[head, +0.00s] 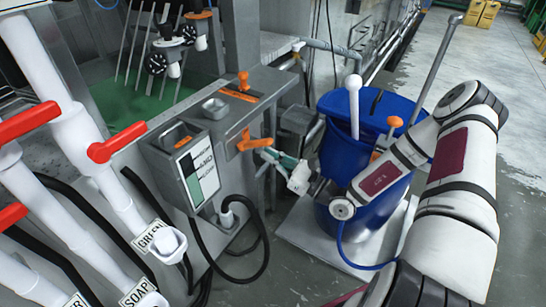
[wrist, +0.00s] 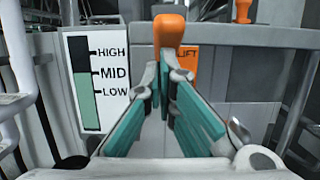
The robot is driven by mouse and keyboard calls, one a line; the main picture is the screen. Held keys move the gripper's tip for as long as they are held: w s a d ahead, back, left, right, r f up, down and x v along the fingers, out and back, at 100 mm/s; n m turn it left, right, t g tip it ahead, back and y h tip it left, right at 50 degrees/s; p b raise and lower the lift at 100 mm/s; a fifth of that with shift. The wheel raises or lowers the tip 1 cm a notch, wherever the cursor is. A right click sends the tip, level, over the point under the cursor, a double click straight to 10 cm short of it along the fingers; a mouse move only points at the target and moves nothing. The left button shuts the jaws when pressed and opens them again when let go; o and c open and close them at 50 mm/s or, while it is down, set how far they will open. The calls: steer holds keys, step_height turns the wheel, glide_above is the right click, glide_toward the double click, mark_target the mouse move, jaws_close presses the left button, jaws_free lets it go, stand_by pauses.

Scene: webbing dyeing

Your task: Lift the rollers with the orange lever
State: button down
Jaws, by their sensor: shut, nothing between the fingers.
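The orange lever (head: 255,143) sticks out from the front of the grey machine box, in front of an orange plate. In the wrist view the lever (wrist: 169,28) stands just beyond my fingertips, and the plate (wrist: 187,66) behind it reads LIFT. My gripper (head: 268,153) has teal finger pads and is at the lever's near side. In the wrist view my gripper (wrist: 165,72) is shut and empty, its tips close together below the lever's rounded head. Whether the tips touch the lever I cannot tell. The rollers cannot be made out.
A second orange lever (head: 243,82) stands on the box top. A level gauge (head: 197,172) marked HIGH, MID, LOW is left of the lift lever. A blue barrel (head: 345,228) stands close beside my arm. White pipes with red handles (head: 117,141) fill the left.

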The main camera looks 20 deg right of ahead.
steer(key=shift+w+r+p, duration=0.1)
steer(key=shift+r+p, duration=0.3)
steer(key=shift+p, duration=0.05)
stand_by(0.4)
